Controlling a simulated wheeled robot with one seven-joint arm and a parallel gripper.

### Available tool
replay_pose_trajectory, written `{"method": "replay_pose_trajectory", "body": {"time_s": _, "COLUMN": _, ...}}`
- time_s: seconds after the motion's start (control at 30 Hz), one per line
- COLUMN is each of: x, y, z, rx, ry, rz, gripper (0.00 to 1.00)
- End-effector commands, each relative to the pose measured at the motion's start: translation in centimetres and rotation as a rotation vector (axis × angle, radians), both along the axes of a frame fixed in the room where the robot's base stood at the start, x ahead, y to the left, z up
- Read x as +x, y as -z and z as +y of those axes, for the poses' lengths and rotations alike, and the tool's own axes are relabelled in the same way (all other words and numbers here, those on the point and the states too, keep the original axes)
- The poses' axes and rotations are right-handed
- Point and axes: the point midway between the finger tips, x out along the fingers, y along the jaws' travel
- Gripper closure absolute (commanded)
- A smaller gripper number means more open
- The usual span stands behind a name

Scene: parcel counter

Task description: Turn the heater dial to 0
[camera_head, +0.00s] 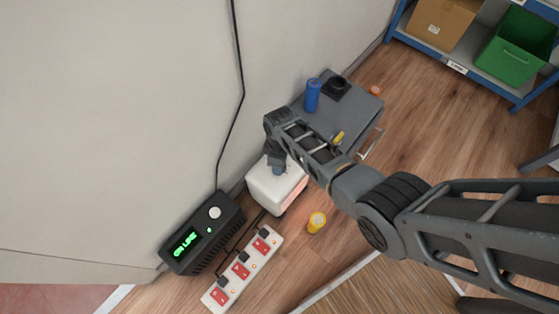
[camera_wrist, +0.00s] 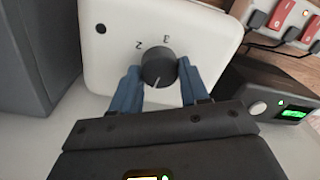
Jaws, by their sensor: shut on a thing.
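The white heater (camera_head: 268,194) stands on the floor by the wall, and its front side glows orange in the head view. In the wrist view its white top face (camera_wrist: 205,30) carries a round dark dial (camera_wrist: 158,66). The numbers 2 and 3 show beside the dial; other marks are hidden by my fingers. A small pale line shows on the dial's near edge. My gripper (camera_wrist: 159,76) has its two blue fingers on either side of the dial, shut on it. In the head view my gripper (camera_head: 279,168) reaches down onto the heater and hides the dial.
A black box with green lettering (camera_head: 205,232) and a power strip with red switches (camera_head: 253,262) lie left of the heater. A yellow can (camera_head: 316,222) stands on the floor nearby. A grey cabinet (camera_head: 362,102) with a blue cylinder (camera_head: 312,96) is behind.

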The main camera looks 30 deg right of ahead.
Motion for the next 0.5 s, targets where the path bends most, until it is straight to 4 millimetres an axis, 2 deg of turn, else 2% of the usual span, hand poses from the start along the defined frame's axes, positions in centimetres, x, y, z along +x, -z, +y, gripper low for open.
{"method": "replay_pose_trajectory", "body": {"time_s": 0.2, "x": 0.00, "y": 0.01, "z": 0.00, "rx": 0.000, "ry": -0.097, "rz": 0.000, "gripper": 0.86}}
{"method": "replay_pose_trajectory", "body": {"time_s": 0.5, "x": -0.02, "y": 0.05, "z": 0.04, "rx": 0.000, "ry": -0.149, "rz": 0.000, "gripper": 0.86}}
